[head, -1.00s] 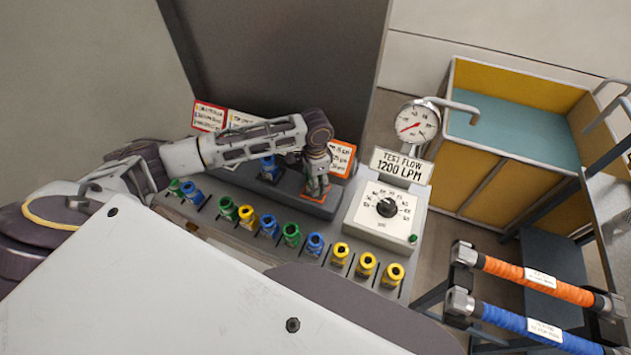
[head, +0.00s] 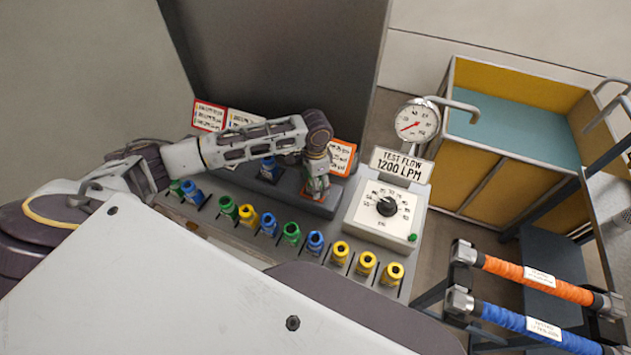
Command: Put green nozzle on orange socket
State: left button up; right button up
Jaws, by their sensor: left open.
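My left gripper (head: 316,186) points down over the orange socket (head: 306,196) at the right end of the raised grey block. It is open, with its fingers around the socket spot. Whether a green nozzle stands between the fingers is hard to tell, as they hide most of that spot. Other green nozzles stand in the front row: one at the far left (head: 176,188), one left of the middle (head: 228,208) and one near the middle (head: 291,234). My right gripper is not in view.
Blue (head: 315,242) and yellow (head: 366,263) nozzles share the row. A blue piece (head: 269,168) stands on the raised block left of my gripper. A dial box (head: 384,213) and gauge (head: 417,120) stand close on the right. Signs (head: 342,156) stand behind.

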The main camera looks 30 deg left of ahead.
pick_arm(q)
jog(key=shift+r, duration=0.1)
notch_tip(320, 180, up, 12)
jog(key=shift+r+b, duration=0.1)
jog(key=shift+b, duration=0.45)
dwell(1.7)
jog(key=shift+c, duration=0.9)
jog(key=shift+s, duration=0.1)
